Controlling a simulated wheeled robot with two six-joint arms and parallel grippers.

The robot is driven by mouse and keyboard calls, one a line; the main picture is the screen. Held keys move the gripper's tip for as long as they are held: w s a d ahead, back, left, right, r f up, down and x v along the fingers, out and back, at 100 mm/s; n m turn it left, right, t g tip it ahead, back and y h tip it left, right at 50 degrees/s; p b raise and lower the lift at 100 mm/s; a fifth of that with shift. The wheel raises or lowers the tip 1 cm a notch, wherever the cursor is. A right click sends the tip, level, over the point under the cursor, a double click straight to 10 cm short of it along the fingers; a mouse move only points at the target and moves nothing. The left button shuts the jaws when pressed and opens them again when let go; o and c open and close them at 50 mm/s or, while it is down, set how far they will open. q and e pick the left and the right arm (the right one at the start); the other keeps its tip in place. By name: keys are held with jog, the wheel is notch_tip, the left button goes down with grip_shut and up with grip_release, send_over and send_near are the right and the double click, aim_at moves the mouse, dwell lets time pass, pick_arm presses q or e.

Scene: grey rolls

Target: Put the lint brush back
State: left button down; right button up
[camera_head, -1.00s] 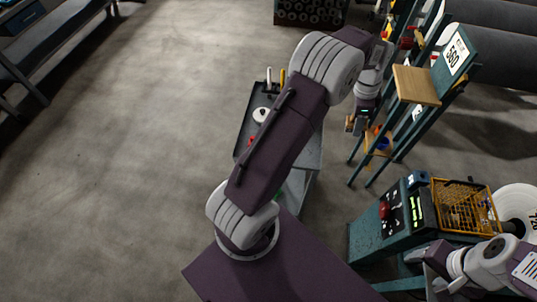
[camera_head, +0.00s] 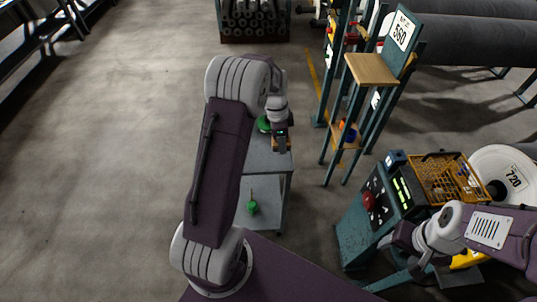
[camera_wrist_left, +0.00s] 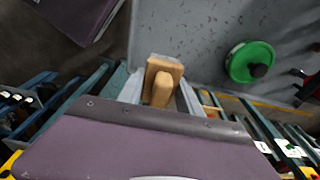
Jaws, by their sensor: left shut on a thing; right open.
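My left gripper (camera_head: 281,146) is shut on the lint brush, a light wooden piece with a rounded handle. The brush (camera_wrist_left: 162,82) shows between the fingers in the left wrist view, and a small part of it (camera_head: 275,143) shows in the head view. The gripper is over the right edge of the grey cart top (camera_head: 262,158); I cannot tell whether the brush touches it. The brush's far side is hidden. My right gripper (camera_head: 389,242) is open beside the teal machine at the right.
A green disc with a black knob (camera_wrist_left: 250,62) lies on the cart top. A green item (camera_head: 252,207) is on its lower shelf. A teal stand with a wooden board (camera_head: 370,69) and a teal machine (camera_head: 352,232) with an orange basket (camera_head: 438,180) stand to the right.

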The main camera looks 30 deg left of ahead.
pick_arm(q)
send_over(270, 158)
jog(key=f, duration=0.2)
jog(key=shift+a+f, duration=0.3)
jog(key=shift+f, duration=0.1)
notch_tip(270, 158, down, 4)
jog(key=shift+b, duration=0.3)
jog(key=shift+f, duration=0.2)
jog(key=c, duration=0.8)
grip_release()
